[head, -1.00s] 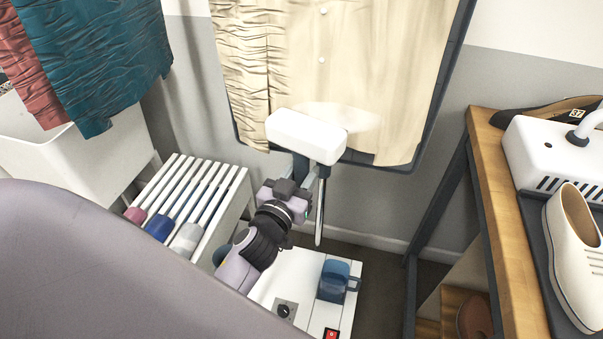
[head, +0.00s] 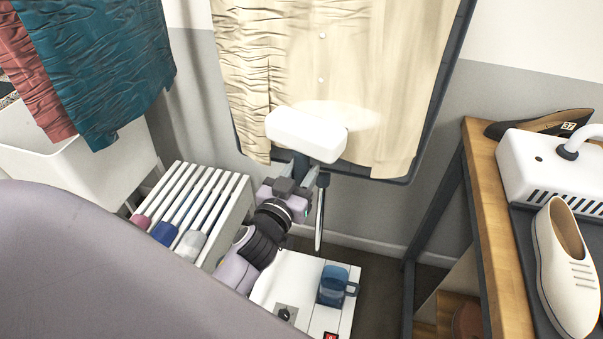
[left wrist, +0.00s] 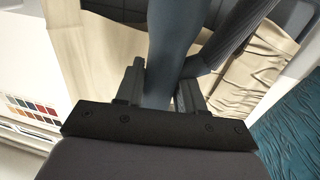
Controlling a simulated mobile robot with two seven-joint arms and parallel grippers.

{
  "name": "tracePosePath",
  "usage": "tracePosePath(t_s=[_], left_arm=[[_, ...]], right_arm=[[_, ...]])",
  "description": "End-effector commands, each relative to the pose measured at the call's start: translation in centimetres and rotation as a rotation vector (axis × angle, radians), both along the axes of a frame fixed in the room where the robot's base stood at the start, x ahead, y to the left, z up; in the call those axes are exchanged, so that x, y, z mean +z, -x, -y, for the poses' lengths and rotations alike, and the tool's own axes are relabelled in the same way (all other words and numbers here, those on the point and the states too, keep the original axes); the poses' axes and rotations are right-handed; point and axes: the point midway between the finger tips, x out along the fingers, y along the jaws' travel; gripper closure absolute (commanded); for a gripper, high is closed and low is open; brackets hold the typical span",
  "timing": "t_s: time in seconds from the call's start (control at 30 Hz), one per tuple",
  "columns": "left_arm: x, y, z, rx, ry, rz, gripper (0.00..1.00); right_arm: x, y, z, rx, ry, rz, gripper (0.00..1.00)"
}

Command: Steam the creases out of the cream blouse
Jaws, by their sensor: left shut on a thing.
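The cream blouse (head: 390,75) hangs against a dark-edged board on the wall. Its left part is finely creased; the middle and right look mostly smooth. My left gripper (head: 298,172) is shut on the dark blue handle of the steamer head (head: 305,133), also in the left wrist view (left wrist: 172,45). The white head is in front of the lower blouse and hides part of it; I cannot tell whether it touches. A pale, steam-like patch shows beside the head. The steamer base (head: 285,275) with a blue water tank (head: 337,286) stands below. My right gripper is not in view.
A wooden bench (head: 485,220) at right holds a cream shoe (head: 566,265), a black shoe and a white device (head: 550,170). Creased teal (head: 105,80) and red garments hang at left above a white bin. A white slatted rack (head: 195,205) stands below.

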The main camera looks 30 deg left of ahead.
Motion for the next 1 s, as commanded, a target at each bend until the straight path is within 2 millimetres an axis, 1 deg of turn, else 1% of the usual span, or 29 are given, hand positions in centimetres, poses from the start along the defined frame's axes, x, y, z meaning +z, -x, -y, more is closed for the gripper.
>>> tracePosePath(t_s=[0.03,0.27,0.43,1.0], left_arm=[[0.7,0.0,0.0,-0.002,-0.001,0.006,1.0],[1.7,0.0,0.0,-0.002,0.0,0.004,1.0],[2.1,0.0,0.0,-0.001,-0.002,0.006,1.0],[5.2,-0.1,0.0,-0.001,-0.001,0.008,1.0]], right_arm=[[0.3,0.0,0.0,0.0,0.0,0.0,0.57],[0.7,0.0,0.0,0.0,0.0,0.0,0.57],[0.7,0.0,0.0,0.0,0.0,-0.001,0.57],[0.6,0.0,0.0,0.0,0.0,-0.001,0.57]])
